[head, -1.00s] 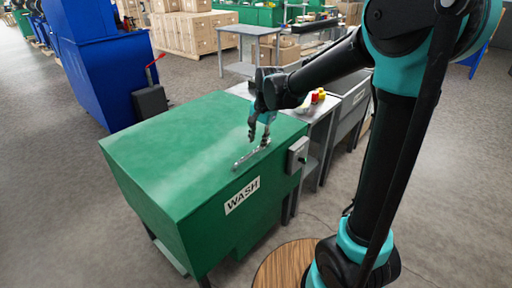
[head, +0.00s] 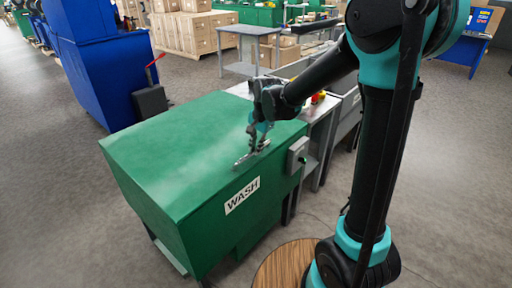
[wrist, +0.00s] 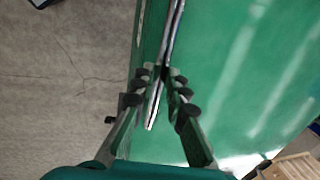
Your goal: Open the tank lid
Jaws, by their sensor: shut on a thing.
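The green wash tank (head: 185,215) stands on legs in the middle of the head view, with a "WASH" label (head: 242,195) on its front. Its green lid (head: 180,140) looks closed, lying flat on top. A metal bar handle (head: 250,155) sits on the lid near the front right edge. My gripper (head: 258,146) comes down from above onto this handle. In the wrist view my gripper (wrist: 162,88) has its fingers on both sides of the metal handle (wrist: 172,35), shut on it. The lid surface (wrist: 235,85) lies under the fingers.
A grey control box (head: 298,152) is on the tank's right side. A grey bench (head: 320,120) with red and yellow items stands behind it. A blue machine (head: 100,70) is at the back left. Open floor lies left and in front.

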